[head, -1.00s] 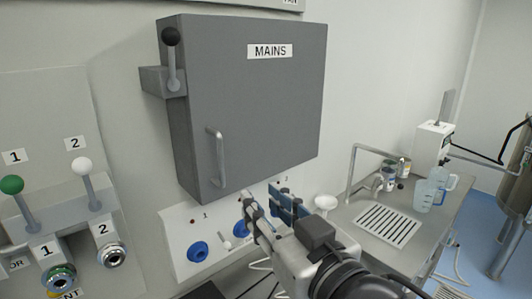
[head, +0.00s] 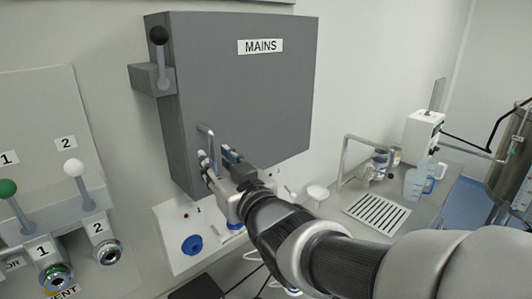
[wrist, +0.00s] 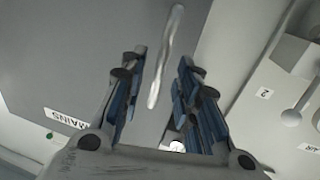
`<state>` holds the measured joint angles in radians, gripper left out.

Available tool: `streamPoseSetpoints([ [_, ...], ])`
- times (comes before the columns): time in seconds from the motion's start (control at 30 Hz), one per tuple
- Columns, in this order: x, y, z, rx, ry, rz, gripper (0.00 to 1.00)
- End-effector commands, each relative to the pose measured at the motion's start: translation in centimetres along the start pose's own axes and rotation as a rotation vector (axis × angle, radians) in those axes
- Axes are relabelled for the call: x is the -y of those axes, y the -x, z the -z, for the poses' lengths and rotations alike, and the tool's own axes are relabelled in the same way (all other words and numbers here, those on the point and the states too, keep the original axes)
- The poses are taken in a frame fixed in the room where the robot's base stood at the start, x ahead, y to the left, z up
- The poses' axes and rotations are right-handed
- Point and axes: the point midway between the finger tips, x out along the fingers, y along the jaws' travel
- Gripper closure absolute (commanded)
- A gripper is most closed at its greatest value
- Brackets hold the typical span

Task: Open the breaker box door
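The grey breaker box door (head: 245,90) is labelled MAINS and sits closed on the wall box. Its metal bar handle (head: 206,138) is at the door's lower left; my fingers hide its lower part in the head view. The handle also shows in the wrist view (wrist: 166,60), in the gap between the fingers. My gripper (head: 216,156) is open at the handle's lower part, with blue-padded fingers (wrist: 158,75) apart on either side. Neither finger visibly presses on the bar. A black-knobbed lever (head: 160,60) stands up on the box's left side.
A panel with a green-knobbed lever (head: 10,195) and a white-knobbed lever (head: 78,185) is at the left. A white panel with a blue socket (head: 192,245) is below the box. A sink counter (head: 345,215) with a faucet is at the right.

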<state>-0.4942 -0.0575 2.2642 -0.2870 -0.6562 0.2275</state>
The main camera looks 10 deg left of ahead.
Motion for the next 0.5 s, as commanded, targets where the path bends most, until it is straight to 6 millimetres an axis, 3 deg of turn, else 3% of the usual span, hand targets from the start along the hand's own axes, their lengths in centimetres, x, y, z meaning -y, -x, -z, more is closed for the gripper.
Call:
streamPoseSetpoints([
  [0.2,0.0,-2.5,0.0,0.001,0.0,0.0,0.7],
  [0.5,0.0,-3.0,0.0,0.0,0.0,0.0,0.7],
])
